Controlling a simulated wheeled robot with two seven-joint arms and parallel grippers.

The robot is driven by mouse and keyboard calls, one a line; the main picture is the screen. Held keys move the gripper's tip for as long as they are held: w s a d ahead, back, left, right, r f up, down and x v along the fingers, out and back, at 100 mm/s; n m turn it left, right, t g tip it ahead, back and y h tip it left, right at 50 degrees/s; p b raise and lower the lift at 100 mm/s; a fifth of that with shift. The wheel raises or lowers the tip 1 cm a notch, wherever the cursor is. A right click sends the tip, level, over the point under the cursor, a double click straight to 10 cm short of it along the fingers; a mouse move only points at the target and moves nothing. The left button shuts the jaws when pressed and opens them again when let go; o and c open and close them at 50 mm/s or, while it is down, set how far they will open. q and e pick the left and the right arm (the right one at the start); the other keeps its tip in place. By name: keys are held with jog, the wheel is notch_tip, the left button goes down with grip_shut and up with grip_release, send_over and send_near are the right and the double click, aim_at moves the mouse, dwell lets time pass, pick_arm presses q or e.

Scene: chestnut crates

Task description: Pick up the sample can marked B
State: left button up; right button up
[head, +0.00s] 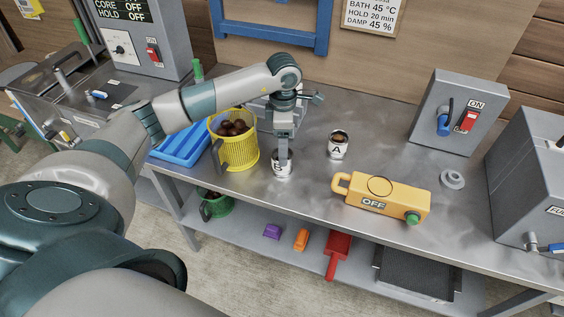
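The small white can marked B (277,168) stands upright on the grey metal table (310,205). My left arm reaches in from the left, and my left gripper (284,158) points straight down at this can. Its fingers overlap the can's top and part of its front, hiding part of the letter. I cannot tell whether the fingers are closed on the can or apart. A similar can marked A (338,152) stands upright to the right, apart from the gripper, with brown contents. My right gripper is not in view.
A yellow basket (243,157) of chestnuts stands close left of can B, near a blue tray (170,152). An orange device marked OFF (404,200) lies to the right. The table's front edge is near can B.

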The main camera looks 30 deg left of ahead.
aim_at(276, 169)
pick_arm(q)
jog(key=shift+s+a+f+p, duration=0.1)
jog(key=shift+f+p, duration=0.5)
jog(key=shift+f, duration=0.1)
notch_tip(276, 169, down, 2)
jog(key=shift+f+p, duration=0.1)
jog(key=shift+p, duration=0.4)
jog(key=shift+f, duration=0.65)
jog(key=c, duration=1.2)
